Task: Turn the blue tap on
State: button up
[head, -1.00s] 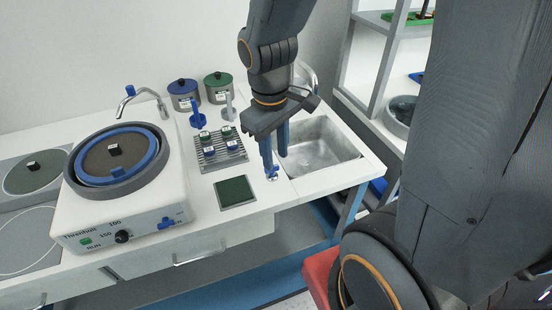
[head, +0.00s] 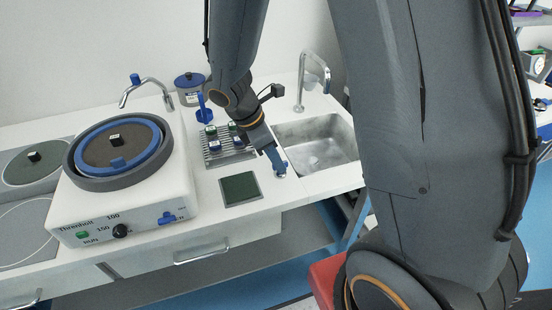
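My gripper (head: 278,160), with blue fingers, points down at the counter between the metal sink and the dark green pad. Its tips are at a small blue and pale fitting (head: 282,170), which they partly cover. The fingers overlap in this view, so I cannot tell their gap or whether they touch the fitting. A curved metal spout with a blue top (head: 135,79) stands behind the grinding machine. Which of these blue parts is the tap is not clear from the picture.
The white machine (head: 75,215) with a round basin stands left. A metal rack (head: 215,158) with several small blocks is left of my gripper. The sink (head: 345,135) with its tall faucet (head: 302,80) is right. The green pad (head: 240,188) lies in front.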

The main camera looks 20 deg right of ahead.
jog(key=shift+d+f, duration=0.15)
jog(key=shift+f, duration=0.2)
grip_shut()
